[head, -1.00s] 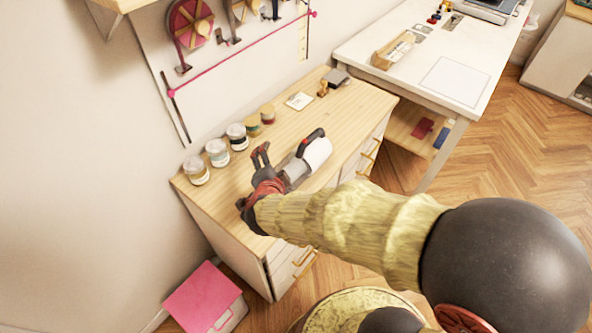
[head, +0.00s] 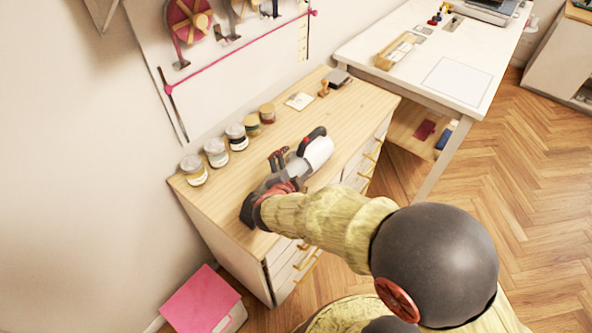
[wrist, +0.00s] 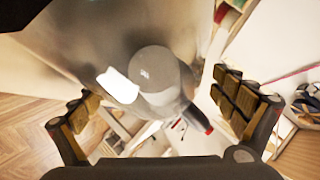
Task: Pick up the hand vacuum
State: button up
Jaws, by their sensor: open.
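The hand vacuum (head: 316,153) lies on the wooden top of the drawer cabinet. It has a white and grey body and a dark handle with a red patch. My gripper (head: 279,160) is at its left end, with dark fingers beside the grey part; my arm and the gripper hide part of that end. In the wrist view, the vacuum's clear, shiny nose (wrist: 130,45) fills the upper middle, between and beyond the open fingers (wrist: 158,105). The fingers stand apart on its two sides, and I cannot tell whether either touches it.
Several jars (head: 216,152) stand in a row along the wall side of the cabinet top (head: 240,178). A white card (head: 299,101) and a small stamp-like item (head: 324,89) lie farther back. A white table (head: 440,55) stands beyond. A pink-lidded box (head: 200,298) is on the floor.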

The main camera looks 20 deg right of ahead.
jog(key=c, duration=0.3)
jog(key=c, duration=1.9)
jog(key=shift+w+r, duration=0.1)
jog(key=shift+r, duration=0.15)
